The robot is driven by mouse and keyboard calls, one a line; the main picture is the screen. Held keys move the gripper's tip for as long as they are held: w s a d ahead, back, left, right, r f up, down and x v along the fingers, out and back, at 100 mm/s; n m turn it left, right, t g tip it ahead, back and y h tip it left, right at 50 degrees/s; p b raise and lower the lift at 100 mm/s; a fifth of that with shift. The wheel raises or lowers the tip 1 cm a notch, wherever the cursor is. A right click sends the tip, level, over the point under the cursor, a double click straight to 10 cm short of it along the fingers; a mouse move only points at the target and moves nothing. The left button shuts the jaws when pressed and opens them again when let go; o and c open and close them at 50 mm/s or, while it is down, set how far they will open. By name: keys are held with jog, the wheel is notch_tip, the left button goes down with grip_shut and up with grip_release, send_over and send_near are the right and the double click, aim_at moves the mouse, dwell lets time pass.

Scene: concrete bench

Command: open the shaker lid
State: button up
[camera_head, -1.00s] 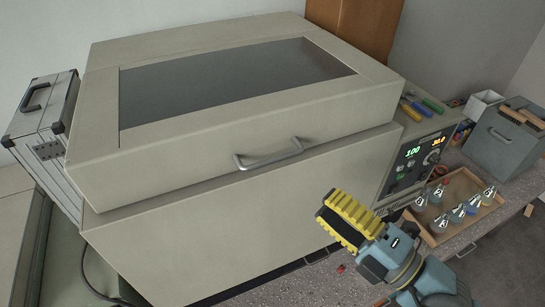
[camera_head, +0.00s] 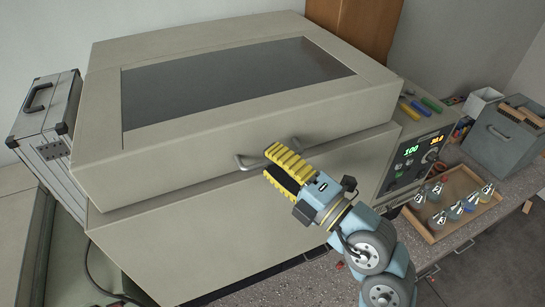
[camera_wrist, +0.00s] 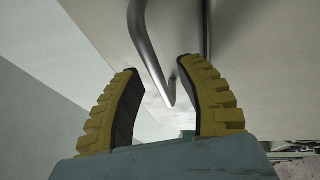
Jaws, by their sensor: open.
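The shaker (camera_head: 200,235) is a large beige box with its lid (camera_head: 230,123) down. The lid has a dark window (camera_head: 225,82) and a metal bar handle (camera_head: 246,163) on its front face. The bar does not visibly touch either finger.
A control panel (camera_head: 411,163) with lit digits is at the shaker's right. Tools with coloured handles lie on top there. A wooden tray (camera_head: 487,222) of several flasks stands on the bench at right. A silver case (camera_head: 52,125) stands at left.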

jog(key=shift+w+a, duration=0.15)
grip_shut()
jog(key=shift+r, duration=0.15)
